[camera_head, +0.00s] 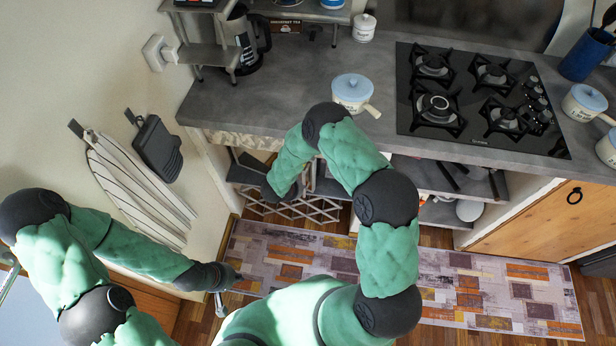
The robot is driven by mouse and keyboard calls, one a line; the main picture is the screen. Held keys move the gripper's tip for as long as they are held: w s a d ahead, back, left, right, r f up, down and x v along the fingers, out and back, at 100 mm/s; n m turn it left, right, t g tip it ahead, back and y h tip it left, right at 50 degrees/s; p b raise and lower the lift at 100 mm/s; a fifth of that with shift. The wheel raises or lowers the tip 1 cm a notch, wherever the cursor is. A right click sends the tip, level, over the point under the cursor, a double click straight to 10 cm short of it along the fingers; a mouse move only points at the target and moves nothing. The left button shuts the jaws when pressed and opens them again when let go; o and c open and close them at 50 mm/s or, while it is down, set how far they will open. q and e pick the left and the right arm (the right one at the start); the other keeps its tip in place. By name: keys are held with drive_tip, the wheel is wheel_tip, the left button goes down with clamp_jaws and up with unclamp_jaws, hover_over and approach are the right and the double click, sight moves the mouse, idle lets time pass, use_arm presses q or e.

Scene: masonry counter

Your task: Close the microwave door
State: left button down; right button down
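I cannot make out a microwave or its door for certain in the head view. My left gripper (229,277) is at the lower left, above the rug's left end. A small silver bar (220,304) shows just below it; I cannot tell whether they touch. My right gripper (280,192) points down in front of the open shelves under the counter, partly hidden by its own arm. The finger opening of both grippers is too small and dark to judge. I see nothing held in either.
The grey counter (290,97) carries a lidded white pot (352,92) near its front edge and a black gas hob (475,145). A striped cloth (135,190) and dark board (158,148) hang on the left wall. The patterned rug (480,288) is clear at the right.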

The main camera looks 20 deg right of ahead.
drive_tip(key=s+a+f+m+y+b, duration=0.2)
drive_tip(key=s+f+m+y, duration=0.2)
drive_tip(key=f+m+y, duration=0.4)
drive_tip(key=s+a+f+m+y+b, duration=0.1)
drive_tip(key=s+f+m+y+b, duration=0.15)
drive_tip(key=f+m+y, duration=0.5)
drive_tip(key=d+r+m+t+b, duration=0.1)
drive_tip(key=d+r+m+t, duration=0.5)
drive_tip(key=m, duration=0.3)
drive_tip(key=d+r+m+t+b, duration=0.2)
drive_tip(key=d+r+m+t, duration=0.2)
drive_tip(key=d+m+t, duration=0.45)
drive_tip(key=w+a+m+g+b, duration=0.1)
drive_tip(key=w+a+g+b, duration=0.1)
drive_tip(key=w, duration=0.9)
drive_tip(key=shift+w+a+f+h+b, duration=0.2)
drive_tip(key=shift+a+h+b, duration=0.25)
drive_tip(key=shift+b, duration=0.45)
